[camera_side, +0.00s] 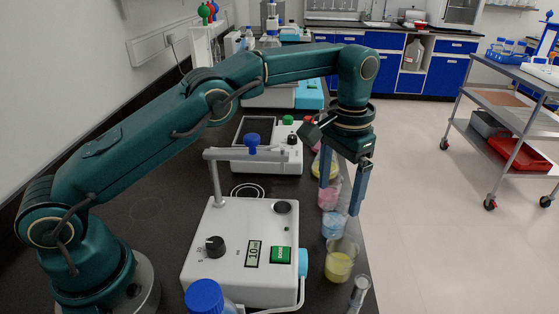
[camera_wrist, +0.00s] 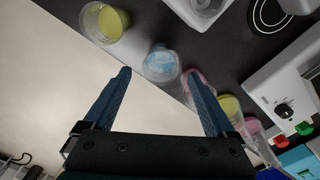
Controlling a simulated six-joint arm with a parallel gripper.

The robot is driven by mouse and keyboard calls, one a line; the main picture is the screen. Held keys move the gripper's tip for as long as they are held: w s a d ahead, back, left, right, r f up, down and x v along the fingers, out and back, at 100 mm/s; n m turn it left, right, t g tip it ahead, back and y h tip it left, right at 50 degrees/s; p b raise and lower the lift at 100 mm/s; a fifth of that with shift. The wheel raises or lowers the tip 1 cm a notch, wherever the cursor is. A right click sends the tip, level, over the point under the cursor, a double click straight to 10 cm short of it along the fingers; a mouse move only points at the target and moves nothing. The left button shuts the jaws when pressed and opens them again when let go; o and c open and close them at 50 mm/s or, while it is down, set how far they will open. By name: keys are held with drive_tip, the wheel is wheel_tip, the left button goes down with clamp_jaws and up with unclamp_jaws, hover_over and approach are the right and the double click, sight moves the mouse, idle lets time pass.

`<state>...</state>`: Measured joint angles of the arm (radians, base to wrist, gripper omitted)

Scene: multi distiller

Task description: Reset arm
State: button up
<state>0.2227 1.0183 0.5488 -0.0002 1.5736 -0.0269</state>
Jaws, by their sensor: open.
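My gripper (camera_side: 341,191) hangs at the right end of my green arm, pointing down above the row of beakers. In the wrist view its two blue fingers (camera_wrist: 157,74) are spread wide apart with nothing between their tips. A beaker of yellow liquid (camera_side: 339,264) stands near the front right edge of the dark bench. Behind it stand a beaker of blue liquid (camera_side: 334,226) and a beaker of pink liquid (camera_side: 329,195). The blue beaker (camera_wrist: 160,65) shows just beyond the fingertips in the wrist view. The farther beakers are partly hidden behind my gripper.
A white device (camera_side: 238,232) with a knob, display and green button stands left of the beakers. A second white device (camera_side: 267,155) is behind it. A blue-capped bottle (camera_side: 205,297) and a glass tube (camera_side: 359,293) are in front. The floor on the right is clear up to a cart (camera_side: 520,118).

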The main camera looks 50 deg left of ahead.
wheel_tip(320, 180, up, 6)
drive_tip(key=a+t, duration=0.1)
wheel_tip(320, 180, up, 5)
drive_tip(key=t, duration=0.1)
hover_over(332, 202)
drive_tip(key=s+a, duration=0.2)
drive_tip(key=shift+n+t, duration=0.7)
drive_tip(key=shift+t, duration=0.2)
drive_tip(key=s+a+r, duration=0.1)
drive_tip(key=s+r, duration=0.2)
drive_tip(key=s, duration=0.1)
drive_tip(key=s+a+r, duration=0.1)
drive_tip(key=s+r, duration=0.1)
drive_tip(key=shift+s+a+r, duration=0.35)
drive_tip(key=s+a+f+t, duration=0.1)
drive_tip(key=s+a+f, duration=0.1)
drive_tip(key=s+f, duration=0.7)
drive_tip(key=s, duration=0.5)
drive_tip(key=shift+a+n+t, duration=0.3)
drive_tip(key=shift+a+n, duration=0.1)
drive_tip(key=shift+s, duration=0.1)
